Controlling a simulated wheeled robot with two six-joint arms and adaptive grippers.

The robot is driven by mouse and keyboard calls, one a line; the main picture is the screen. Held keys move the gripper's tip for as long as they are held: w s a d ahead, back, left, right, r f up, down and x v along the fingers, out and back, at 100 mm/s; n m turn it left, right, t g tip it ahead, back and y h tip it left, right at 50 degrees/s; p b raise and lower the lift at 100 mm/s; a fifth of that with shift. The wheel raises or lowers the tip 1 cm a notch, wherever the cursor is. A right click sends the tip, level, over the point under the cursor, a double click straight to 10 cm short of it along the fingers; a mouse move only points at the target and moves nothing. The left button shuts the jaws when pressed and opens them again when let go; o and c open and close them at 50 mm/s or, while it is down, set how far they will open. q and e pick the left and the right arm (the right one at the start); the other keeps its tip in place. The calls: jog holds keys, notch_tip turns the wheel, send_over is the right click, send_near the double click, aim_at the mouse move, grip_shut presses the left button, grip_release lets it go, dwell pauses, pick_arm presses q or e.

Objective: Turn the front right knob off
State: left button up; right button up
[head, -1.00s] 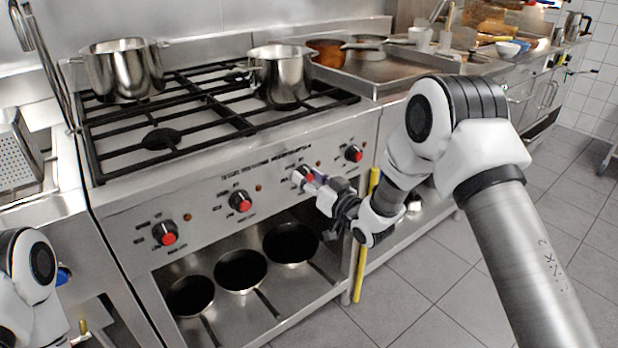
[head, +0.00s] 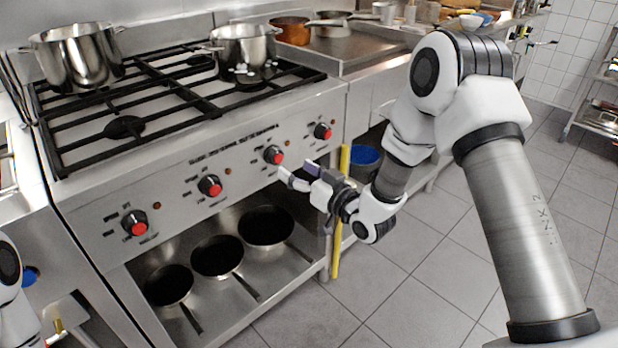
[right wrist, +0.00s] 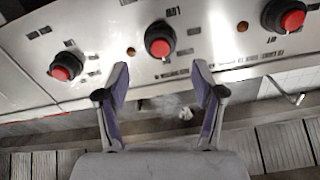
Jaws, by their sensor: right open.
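The stove front has a row of black knobs with red caps. In the head view these are the leftmost knob (head: 135,223), the second knob (head: 210,186), the third knob (head: 273,155) and the rightmost knob (head: 322,131). My right gripper (head: 297,173) is open and empty, just below and right of the third knob and apart from it. In the right wrist view, my open gripper (right wrist: 161,76) has one knob (right wrist: 160,40) beyond the gap between its fingers, with other knobs to each side. Knob markings are too small to read surely. My left gripper is out of view.
A left pot (head: 77,57) and a right pot (head: 243,48) stand on the burner grates; pale spots show by the right pot. Pans (head: 217,256) sit on the shelf below the knobs. A yellow bar (head: 341,212) stands upright by the stove corner. Floor at right is clear.

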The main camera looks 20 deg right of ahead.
jog(key=v, duration=0.5)
jog(key=shift+w, duration=0.1)
